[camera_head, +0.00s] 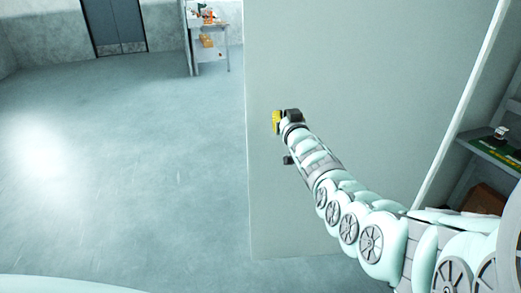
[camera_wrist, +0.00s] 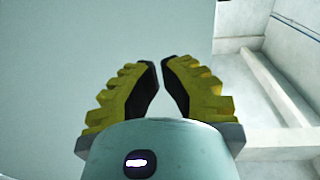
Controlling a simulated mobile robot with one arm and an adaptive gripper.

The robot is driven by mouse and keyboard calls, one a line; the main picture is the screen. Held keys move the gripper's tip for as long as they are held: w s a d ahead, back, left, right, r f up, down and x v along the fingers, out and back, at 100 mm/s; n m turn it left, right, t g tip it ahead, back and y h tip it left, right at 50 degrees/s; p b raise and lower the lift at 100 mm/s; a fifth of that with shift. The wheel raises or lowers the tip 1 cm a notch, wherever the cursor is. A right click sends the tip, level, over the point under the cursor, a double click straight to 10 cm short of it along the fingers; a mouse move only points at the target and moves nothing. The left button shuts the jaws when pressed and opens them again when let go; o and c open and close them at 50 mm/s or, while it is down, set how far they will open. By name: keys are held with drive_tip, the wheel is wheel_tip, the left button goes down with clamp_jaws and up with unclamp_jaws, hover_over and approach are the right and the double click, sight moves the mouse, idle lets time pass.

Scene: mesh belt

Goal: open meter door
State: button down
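A large pale flat door panel (camera_head: 350,75) fills the middle of the head view and stands in front of my arm. It also fills the left of the wrist view (camera_wrist: 60,60). A small dark part (camera_head: 288,160), perhaps the door handle, shows just below my gripper and is partly hidden by my arm. My gripper (camera_head: 277,121), with yellow ribbed fingers, is by the panel near its left edge; I cannot tell if it touches. In the wrist view the fingertips (camera_wrist: 159,61) nearly meet, with nothing seen between them.
Open grey floor (camera_head: 120,150) lies left of the panel. A small table (camera_head: 210,45) with items stands at the back, beside a dark double door (camera_head: 115,25). A shelf (camera_head: 490,150) with small things is at the right, past the panel's white edge.

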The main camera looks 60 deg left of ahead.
sight(272, 100)
drive_tip(key=shift+m+t, duration=0.3)
drive_tip(key=shift+t, duration=0.3)
drive_tip(key=b+x, duration=0.3)
drive_tip(key=b, duration=0.4)
drive_tip(key=f+b+x, duration=0.1)
drive_tip(key=b+x, duration=0.2)
drive_tip(key=b, duration=0.4)
drive_tip(key=shift+s+a+f+b, duration=0.1)
drive_tip(key=shift+f+b, duration=0.1)
drive_tip(key=shift+b, duration=0.1)
drive_tip(key=b, duration=0.3)
drive_tip(key=shift+a+r+h, duration=0.2)
drive_tip(key=shift+a+h, duration=0.1)
drive_tip(key=shift+a, duration=0.1)
drive_tip(key=b, duration=0.3)
drive_tip(key=shift+s+a+r+m+t, duration=0.25)
drive_tip(key=shift+r+m+t, duration=0.05)
drive_tip(key=shift+r, duration=0.05)
drive_tip(key=shift+r+b, duration=0.1)
drive_tip(key=shift+b, duration=0.35)
drive_tip(key=shift+s+r+b, duration=0.1)
drive_tip(key=shift+r+b, duration=0.15)
drive_tip(key=shift+b, duration=0.15)
